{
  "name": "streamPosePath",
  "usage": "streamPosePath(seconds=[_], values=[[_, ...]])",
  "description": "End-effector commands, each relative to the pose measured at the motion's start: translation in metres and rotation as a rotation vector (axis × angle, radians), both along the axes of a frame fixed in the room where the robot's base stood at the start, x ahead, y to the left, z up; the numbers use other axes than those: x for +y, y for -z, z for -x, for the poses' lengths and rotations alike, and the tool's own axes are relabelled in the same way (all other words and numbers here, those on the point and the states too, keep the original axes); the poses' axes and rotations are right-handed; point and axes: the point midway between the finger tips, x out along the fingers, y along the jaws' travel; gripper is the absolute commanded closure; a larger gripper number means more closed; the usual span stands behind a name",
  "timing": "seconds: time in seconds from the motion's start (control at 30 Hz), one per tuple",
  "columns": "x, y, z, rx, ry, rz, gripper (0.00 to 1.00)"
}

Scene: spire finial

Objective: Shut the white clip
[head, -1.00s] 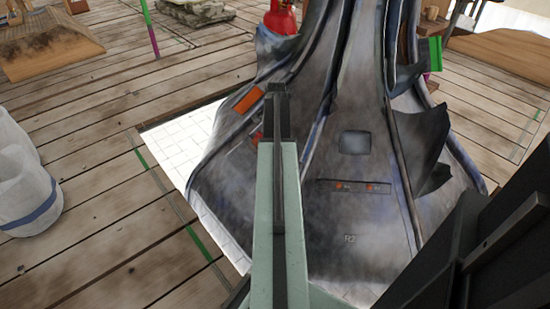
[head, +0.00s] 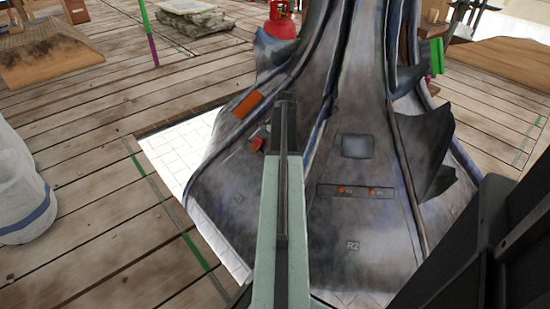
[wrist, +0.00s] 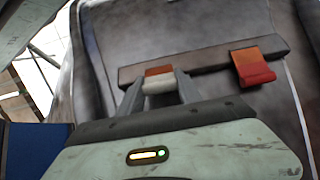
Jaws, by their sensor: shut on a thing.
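In the wrist view the white clip (wrist: 160,87) sits on a dark strip, with a red-brown patch just above its white part. My gripper (wrist: 158,80) has one finger on each side of it and is shut on it. The fingers hide the clip's sides, so how far it is closed cannot be told. In the head view my arm hides the fingertips and most of the clip.
The grey spire (head: 356,200) fills the middle.

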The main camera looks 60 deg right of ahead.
Motion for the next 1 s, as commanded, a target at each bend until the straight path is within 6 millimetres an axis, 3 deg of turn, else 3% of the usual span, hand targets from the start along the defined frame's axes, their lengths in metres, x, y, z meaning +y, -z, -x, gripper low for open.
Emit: streamPosePath(seconds=[0.03, 0.2, 0.53, 0.57, 0.63, 1.0], values=[[-0.0088, 0.0055, -0.0011, -0.017, 0.002, -0.048, 1.0], [-0.0116, 0.008, 0.0009, -0.062, 0.0, -0.179, 1.0], [-0.0093, 0.0052, 0.0014, -0.07, -0.003, -0.2, 1.0], [-0.0093, 0.0052, 0.0013, -0.07, -0.004, -0.2, 0.54], [-0.0093, 0.0052, 0.0014, -0.069, -0.003, -0.199, 0.37], [-0.0098, 0.0011, 0.0019, -0.068, -0.003, -0.2, 0.37]])
